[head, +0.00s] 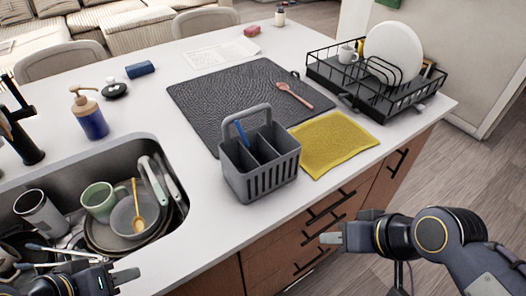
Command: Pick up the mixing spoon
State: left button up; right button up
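A reddish-brown spoon (294,95) lies on the dark textured mat (215,98) on the countertop, its bowl end toward the upper left. A yellow spoon (137,206) leans in a grey bowl (126,220) in the sink. Which one is the mixing spoon is not clear from the picture. My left gripper (126,276) is at the bottom left, by the sink's front edge, apart from both spoons. My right gripper (332,238) is in front of the island's drawers, well away from both. Neither gripper visibly holds anything; the finger gaps do not show clearly.
A grey caddy (262,172) with a blue-handled item stands before the mat, beside a yellow cloth (331,144). The sink (178,207) is crowded with dishes. A soap bottle (90,117) stands behind it.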

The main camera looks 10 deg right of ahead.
aim_at(282, 87)
jog(key=i+l, duration=0.1)
jog(key=l, duration=0.25)
jog(key=i+l, duration=0.1)
jog(key=l, duration=0.65)
jog(key=i+l, duration=0.15)
jog(key=l, duration=0.2)
jog(key=l+u, duration=0.15)
jog(key=u, duration=0.3)
jog(key=l+u, duration=0.2)
jog(key=u, duration=0.2)
jog(key=l+u, duration=0.2)
jog(key=u, duration=0.25)
jog(key=l+u, duration=0.2)
jog(key=u, duration=0.2)
